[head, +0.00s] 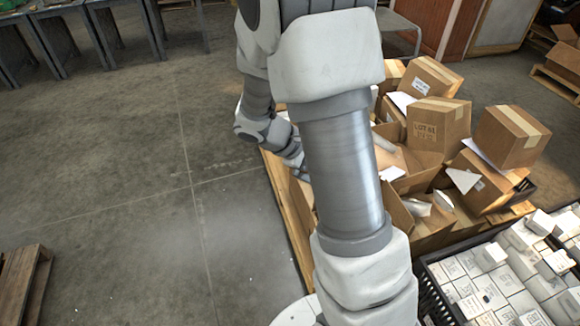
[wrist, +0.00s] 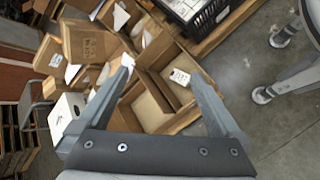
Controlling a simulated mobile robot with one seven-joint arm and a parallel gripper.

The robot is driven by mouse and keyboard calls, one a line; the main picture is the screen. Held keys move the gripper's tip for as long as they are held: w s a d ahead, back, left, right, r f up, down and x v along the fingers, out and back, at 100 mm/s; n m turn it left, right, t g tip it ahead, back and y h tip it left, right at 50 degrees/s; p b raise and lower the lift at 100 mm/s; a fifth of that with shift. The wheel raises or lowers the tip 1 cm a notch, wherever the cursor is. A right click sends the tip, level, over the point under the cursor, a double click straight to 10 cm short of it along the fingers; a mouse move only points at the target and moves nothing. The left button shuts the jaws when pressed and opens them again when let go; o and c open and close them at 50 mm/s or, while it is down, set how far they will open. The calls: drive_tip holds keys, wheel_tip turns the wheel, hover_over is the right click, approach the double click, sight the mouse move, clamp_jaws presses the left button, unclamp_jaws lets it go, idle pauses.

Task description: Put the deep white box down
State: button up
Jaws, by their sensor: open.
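My gripper (wrist: 158,70) is open in the wrist view, its two fingers spread wide with nothing held between them. A white box (wrist: 66,116) with a dark spot on its side stands at the left of the wrist view, outside the left finger and partly cut off by my gripper's body. I cannot tell for sure whether it is the deep white box. Beyond the fingertips lie open cardboard cartons, one with a small white label or carton (wrist: 180,77) at its edge. In the head view my arm hides the gripper and that white box.
Brown cartons (head: 438,122) are heaped on a pallet right of my arm. A black crate (head: 436,299) full of small white boxes stands at the lower right. A wooden pallet (head: 22,285) lies at the lower left.

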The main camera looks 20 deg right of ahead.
drive_tip(key=s+a+r+m+t+y, duration=0.3)
drive_tip(key=s+a+r, duration=0.3)
drive_tip(key=r, duration=0.3)
drive_tip(key=s+a+r+m+t+y, duration=0.3)
drive_tip(key=s+a+r+y, duration=0.3)
drive_tip(key=a+r, duration=0.3)
drive_tip(key=shift+s+a+t, duration=0.15)
drive_tip(key=shift+a+t, duration=0.05)
drive_tip(key=shift+t, duration=0.7)
wheel_tip(320, 180, up, 24)
drive_tip(key=p, duration=2.3)
drive_tip(key=shift+f+p, duration=0.2)
drive_tip(key=shift+p, duration=0.15)
